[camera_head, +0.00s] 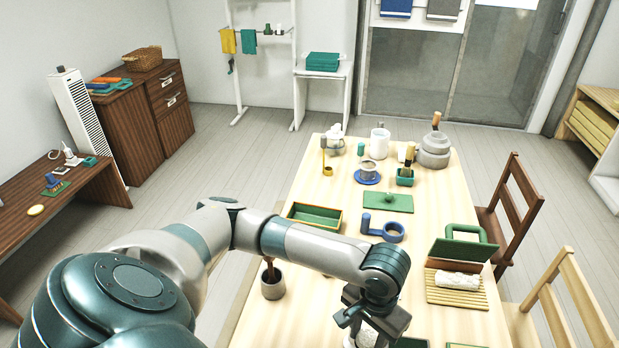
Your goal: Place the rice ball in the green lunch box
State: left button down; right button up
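My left gripper (372,326) hangs low over the near part of the table, at the bottom edge of the view. A pale, speckled round thing (362,339) shows directly under it; it may be the rice ball, but the frame edge and fingers hide most of it. I cannot tell if the fingers touch it. An open, empty green rectangular box (314,216) with a light rim stands left of the table's middle, behind my forearm; it looks like the lunch box. My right gripper is not in view.
On the table (420,315) are a bamboo mat (470,297) with a white roll (457,280), a green upright panel (463,250), a blue ring-shaped thing (392,232), a green board (388,203) and a dark cup (273,289). Chairs (513,200) stand along the right side.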

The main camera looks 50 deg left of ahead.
aim_at(314, 221)
jog(key=k+j+z, duration=0.25)
jog(key=k+j, duration=0.6)
jog(key=k+j+z, duration=0.1)
jog(key=j, duration=0.3)
jog(key=k+j+z, duration=0.1)
jog(key=j, duration=0.25)
jog(key=k+j+z, duration=0.1)
jog(key=k+j, duration=0.15)
jog(key=k+j+z, duration=0.1)
jog(key=j, duration=0.35)
jog(key=i+j+z, duration=0.2)
jog(key=j, duration=0.45)
jog(key=j+z, duration=0.2)
jog(key=j, duration=0.45)
jog(key=i+j+z, duration=0.15)
jog(key=i+j, duration=0.4)
jog(key=j, duration=0.05)
